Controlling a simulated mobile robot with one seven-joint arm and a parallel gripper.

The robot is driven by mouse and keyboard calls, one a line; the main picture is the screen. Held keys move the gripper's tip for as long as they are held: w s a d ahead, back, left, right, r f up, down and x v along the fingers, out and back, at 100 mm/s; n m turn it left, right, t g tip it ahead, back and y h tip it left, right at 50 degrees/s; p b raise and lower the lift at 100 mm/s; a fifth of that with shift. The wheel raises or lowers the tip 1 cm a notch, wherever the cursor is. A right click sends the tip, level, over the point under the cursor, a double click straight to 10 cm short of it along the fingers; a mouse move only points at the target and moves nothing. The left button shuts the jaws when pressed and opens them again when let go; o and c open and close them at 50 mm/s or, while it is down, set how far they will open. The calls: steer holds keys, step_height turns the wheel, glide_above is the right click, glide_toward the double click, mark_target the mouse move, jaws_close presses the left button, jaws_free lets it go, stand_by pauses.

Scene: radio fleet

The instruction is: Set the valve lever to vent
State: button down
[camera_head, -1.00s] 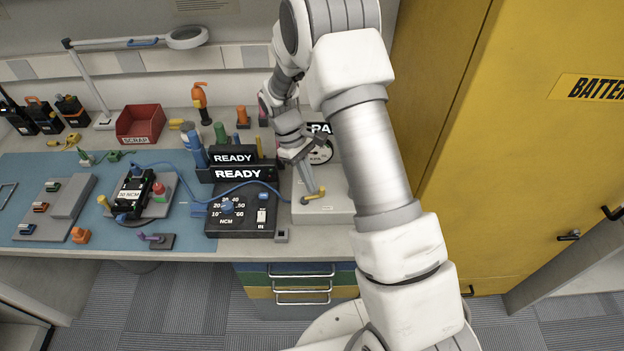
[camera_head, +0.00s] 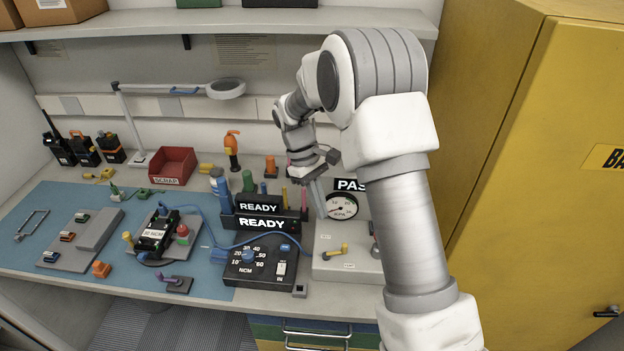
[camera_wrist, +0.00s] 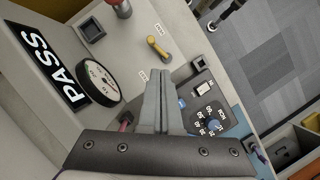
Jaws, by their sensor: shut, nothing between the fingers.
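The valve lever (camera_head: 336,250) is a small yellow handle on top of a light grey box (camera_head: 365,268). In the head view it lies nearly level, pointing right and slightly up. It also shows in the wrist view (camera_wrist: 158,47), apart from my fingers. Two small white labels sit on the box near it, one behind left and one at the front right; their words are too small to read surely. My gripper (camera_head: 321,212) is shut and empty, fingers pointing down, above and behind the lever, close to the round gauge (camera_head: 342,206). The fingers fill the middle of the wrist view (camera_wrist: 158,82).
A PASS sign (camera_head: 351,185) stands behind the gauge. Left of the box is a black NCM dial unit (camera_head: 262,264) with READY displays (camera_head: 262,223) behind it. A blue cable runs across to the box. A red-topped post (camera_wrist: 121,7) stands at the box's right. A yellow cabinet (camera_head: 540,180) bounds the right.

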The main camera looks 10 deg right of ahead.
steer(key=v, duration=0.8)
steer(key=shift+s, duration=0.1)
